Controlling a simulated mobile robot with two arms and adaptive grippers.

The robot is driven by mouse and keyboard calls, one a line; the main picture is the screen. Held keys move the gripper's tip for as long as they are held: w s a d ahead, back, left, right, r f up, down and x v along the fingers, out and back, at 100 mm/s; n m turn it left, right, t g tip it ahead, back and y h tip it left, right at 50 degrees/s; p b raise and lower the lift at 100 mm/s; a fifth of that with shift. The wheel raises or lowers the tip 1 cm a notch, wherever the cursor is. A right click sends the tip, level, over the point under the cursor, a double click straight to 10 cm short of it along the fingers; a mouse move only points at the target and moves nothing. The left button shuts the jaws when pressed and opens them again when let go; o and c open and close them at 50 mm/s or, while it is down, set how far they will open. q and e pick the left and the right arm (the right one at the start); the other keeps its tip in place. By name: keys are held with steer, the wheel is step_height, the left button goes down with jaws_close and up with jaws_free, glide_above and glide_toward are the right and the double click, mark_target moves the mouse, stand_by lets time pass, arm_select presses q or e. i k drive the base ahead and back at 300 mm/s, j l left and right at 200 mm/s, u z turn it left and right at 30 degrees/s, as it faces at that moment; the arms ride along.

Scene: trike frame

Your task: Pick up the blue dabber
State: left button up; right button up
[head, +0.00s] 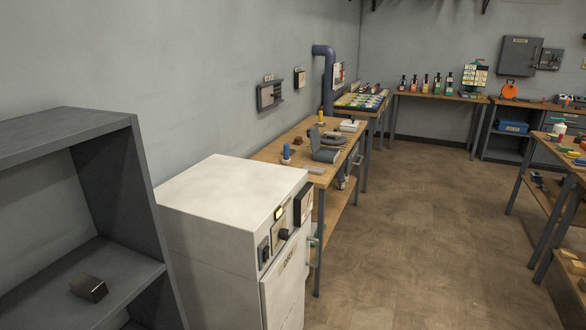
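A small upright blue object (286,153), which looks like the blue dabber, stands near the left front of the wooden workbench (270,152) beyond the white cabinet. It is small in the head view, so its details are hard to tell. A similar upright yellow object (320,117) stands farther back on the same bench. Neither of my grippers shows in the head view.
A white cabinet (225,185) stands before the bench, and a grey shelf (70,135) is at the left. Grey parts (325,148) lie beside the blue object. Brown floor (420,230) is open right of the bench. Another table (550,150) stands at the far right.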

mark_target(287, 160)
steer(key=i+l+u, duration=0.3)
steer(key=i+l, duration=0.55)
steer(key=i+l+u, duration=0.2)
steer(key=u, duration=0.25)
steer(key=i+l+u, duration=0.2)
steer(key=l+u, duration=0.2)
steer(key=i+l+u, duration=0.15)
steer(key=l, duration=0.45)
steer(key=i+l+u, duration=0.15)
steer(key=l, duration=0.5)
steer(key=i+l+u, duration=0.15)
steer(key=l, duration=0.5)
steer(key=l+u, duration=0.15)
steer(key=l, duration=0.5)
